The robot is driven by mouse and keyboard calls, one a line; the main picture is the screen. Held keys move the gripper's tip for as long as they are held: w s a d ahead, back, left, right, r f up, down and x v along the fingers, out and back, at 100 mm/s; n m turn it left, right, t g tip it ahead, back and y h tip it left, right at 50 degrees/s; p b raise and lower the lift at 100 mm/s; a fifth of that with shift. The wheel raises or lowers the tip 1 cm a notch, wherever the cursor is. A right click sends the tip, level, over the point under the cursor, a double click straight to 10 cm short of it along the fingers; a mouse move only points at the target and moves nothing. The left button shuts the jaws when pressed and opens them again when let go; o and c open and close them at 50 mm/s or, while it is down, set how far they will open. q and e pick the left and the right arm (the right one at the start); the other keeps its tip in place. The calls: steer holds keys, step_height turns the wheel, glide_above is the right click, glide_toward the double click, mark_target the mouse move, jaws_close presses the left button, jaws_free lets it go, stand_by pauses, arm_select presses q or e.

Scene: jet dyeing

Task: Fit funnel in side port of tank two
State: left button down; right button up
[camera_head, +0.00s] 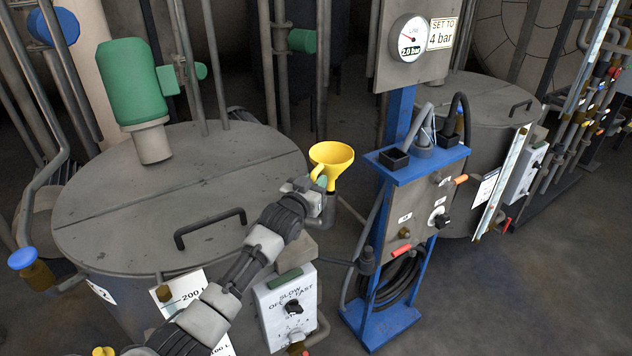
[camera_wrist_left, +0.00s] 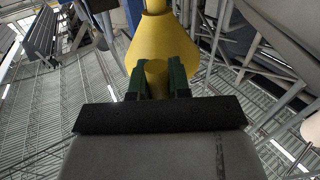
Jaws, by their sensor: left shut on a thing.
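The yellow funnel (camera_head: 332,156) is upright, wide mouth up, at the right edge of the large grey tank (camera_head: 180,200). My left gripper (camera_head: 320,184) is shut on the funnel's handle; in the left wrist view the green fingers (camera_wrist_left: 157,80) close on the yellow handle, with the funnel (camera_wrist_left: 205,40) body beyond. A dark grey elbow pipe, the side port (camera_head: 329,207), stands directly below the funnel on the tank's right side. The funnel's lower end meets the port's top in the picture; I cannot tell whether it is inside. My right gripper is not in view.
A blue stand (camera_head: 400,165) with a control box and coiled cable is close right of the funnel. A speed switch box (camera_head: 287,308) is below the port. A second tank (camera_head: 475,100) stands behind right. Open floor (camera_head: 530,290) lies at the right front.

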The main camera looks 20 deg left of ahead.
arm_select(q)
steer(key=shift+f+b, duration=1.4)
steer(key=shift+f, duration=0.5)
steer(key=c, duration=1.1)
jaws_free()
steer(key=shift+o, duration=0.5)
steer(key=shift+f, duration=0.1)
steer(key=shift+s, duration=0.1)
steer(key=s+a, duration=0.1)
steer(key=s, duration=0.9)
steer(key=shift+s+a+r+b, duration=0.2)
steer(key=shift+s+a+b, duration=0.05)
steer(key=shift+s+b, duration=0.1)
